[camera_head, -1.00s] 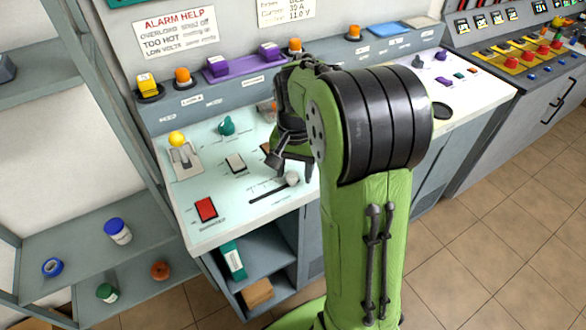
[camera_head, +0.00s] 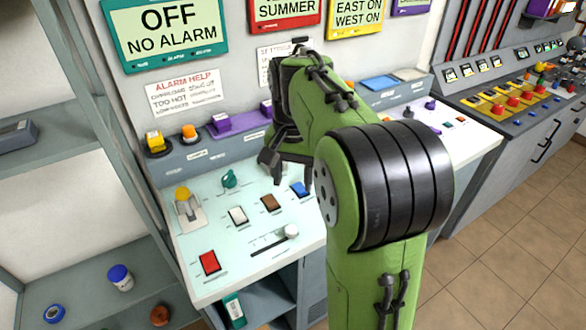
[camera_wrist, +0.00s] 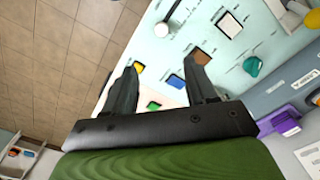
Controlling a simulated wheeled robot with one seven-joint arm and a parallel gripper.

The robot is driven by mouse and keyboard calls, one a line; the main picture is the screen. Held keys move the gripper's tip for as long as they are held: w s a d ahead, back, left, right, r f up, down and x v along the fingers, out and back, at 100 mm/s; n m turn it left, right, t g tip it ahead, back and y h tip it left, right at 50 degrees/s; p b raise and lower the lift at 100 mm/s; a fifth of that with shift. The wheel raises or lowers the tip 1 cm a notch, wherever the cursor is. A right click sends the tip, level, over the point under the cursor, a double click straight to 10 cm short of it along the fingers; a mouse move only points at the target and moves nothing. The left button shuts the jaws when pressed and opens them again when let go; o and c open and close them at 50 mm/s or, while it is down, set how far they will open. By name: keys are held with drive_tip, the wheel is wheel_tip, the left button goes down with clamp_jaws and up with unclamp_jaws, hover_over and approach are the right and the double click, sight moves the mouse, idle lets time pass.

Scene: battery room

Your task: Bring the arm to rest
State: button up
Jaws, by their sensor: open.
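My gripper (camera_head: 274,165) is open and empty, raised above the pale control desk (camera_head: 212,288) in the head view. Its dark fingers also show in the wrist view (camera_wrist: 162,88), spread apart over the desk top, with nothing between them but the desk behind. My green arm with its black ribbed joint covers the right middle of the head view and hides part of the desk and wall.
The desk bears a red switch (camera_head: 209,262), a white switch (camera_head: 238,216), a brown switch (camera_head: 270,203), a slider knob (camera_head: 291,231), a teal knob (camera_head: 229,178) and a yellow-tipped lever (camera_head: 183,193). Shelves (camera_head: 70,285) stand at left. Tiled floor (camera_head: 510,225) is open at right.

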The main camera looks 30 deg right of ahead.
idle(0.4)
drive_tip(key=s+a+r+n+t+p, duration=0.1)
drive_tip(key=s+a+n, duration=0.3)
drive_tip(key=s, duration=0.5)
drive_tip(key=s+a+r+n+t+p, duration=0.1)
drive_tip(key=s+a+n+t, duration=0.3)
drive_tip(key=s, duration=0.4)
drive_tip(key=shift+s+a+n+t+p, duration=0.35)
drive_tip(key=shift+a+n+p, duration=0.15)
drive_tip(key=shift+a+p, duration=0.2)
